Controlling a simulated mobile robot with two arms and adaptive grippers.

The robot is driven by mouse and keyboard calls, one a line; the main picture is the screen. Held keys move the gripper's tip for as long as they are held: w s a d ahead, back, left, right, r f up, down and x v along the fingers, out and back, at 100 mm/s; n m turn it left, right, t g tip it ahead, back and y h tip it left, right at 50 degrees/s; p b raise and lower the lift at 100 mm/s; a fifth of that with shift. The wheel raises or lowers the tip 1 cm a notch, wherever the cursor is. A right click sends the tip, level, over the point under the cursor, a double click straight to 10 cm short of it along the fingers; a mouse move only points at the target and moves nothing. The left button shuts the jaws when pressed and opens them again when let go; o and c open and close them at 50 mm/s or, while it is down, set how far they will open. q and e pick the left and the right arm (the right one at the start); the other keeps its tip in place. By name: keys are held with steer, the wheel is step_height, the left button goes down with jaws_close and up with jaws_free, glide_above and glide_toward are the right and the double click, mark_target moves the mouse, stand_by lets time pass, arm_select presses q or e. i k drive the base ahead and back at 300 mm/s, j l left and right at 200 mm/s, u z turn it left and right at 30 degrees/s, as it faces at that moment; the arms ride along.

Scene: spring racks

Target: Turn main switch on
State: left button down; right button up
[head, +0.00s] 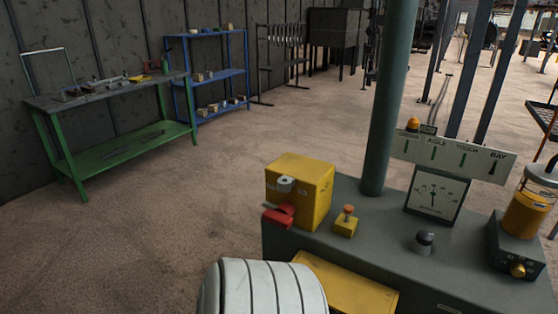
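A yellow switch box (310,190) stands on the left end of the grey control desk (385,230). On its front are a grey round knob (286,184) and a red handle (280,216) that sits low and points to the left. This looks like the main switch, though I can read no label on it. Neither of my grippers is in view.
On the desk are a small yellow box with an orange button (347,212), a black knob (425,239), a dial gauge (436,195) and an orange lamp unit (530,204). A grey-green post (391,100) rises behind. A green workbench (120,150) stands left; floor between is clear.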

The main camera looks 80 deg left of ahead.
mark_target(280, 215)
steer(key=u, duration=2.6)
